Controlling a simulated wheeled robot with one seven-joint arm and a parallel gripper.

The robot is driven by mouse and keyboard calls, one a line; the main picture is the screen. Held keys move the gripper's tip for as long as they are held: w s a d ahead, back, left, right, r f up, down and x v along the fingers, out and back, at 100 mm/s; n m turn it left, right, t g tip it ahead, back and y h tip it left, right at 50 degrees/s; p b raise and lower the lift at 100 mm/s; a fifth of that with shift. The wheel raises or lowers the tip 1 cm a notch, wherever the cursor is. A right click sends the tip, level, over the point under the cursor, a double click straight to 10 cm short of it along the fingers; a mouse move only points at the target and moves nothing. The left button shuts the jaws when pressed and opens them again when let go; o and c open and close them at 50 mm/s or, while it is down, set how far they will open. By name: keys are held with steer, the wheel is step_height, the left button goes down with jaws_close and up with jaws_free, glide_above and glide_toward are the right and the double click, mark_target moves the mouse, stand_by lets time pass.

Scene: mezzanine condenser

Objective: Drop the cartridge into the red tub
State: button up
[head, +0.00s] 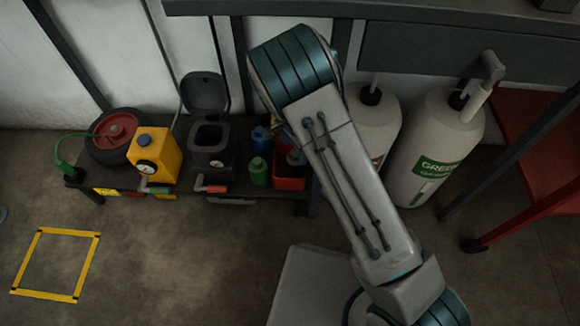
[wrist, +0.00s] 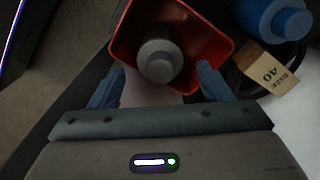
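The red tub (head: 289,183) stands at the right end of the low dark bench in the head view. In the wrist view the tub (wrist: 216,34) lies just beyond my fingers, with its opening facing the camera. A grey cylindrical piece with a round cap, apparently the cartridge (wrist: 158,62), is inside the tub's walls; its grey top also shows above the tub in the head view (head: 296,157). My gripper (wrist: 158,88) is open, its two blue fingers spread with gaps either side of the grey piece. My arm hides the gripper in the head view.
A blue bottle (wrist: 272,16) and a tag (wrist: 265,72) are right of the tub in the wrist view. A green bottle (head: 259,171), a black open-lidded container (head: 208,158) and a yellow canister (head: 155,152) share the bench. Large white bottles (head: 432,150) stand right of my arm.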

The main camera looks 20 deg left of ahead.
steer(key=shift+r, duration=0.1)
step_height(320, 180, up, 7)
steer(key=p, duration=0.3)
steer(key=shift+r, duration=0.15)
stand_by(0.7)
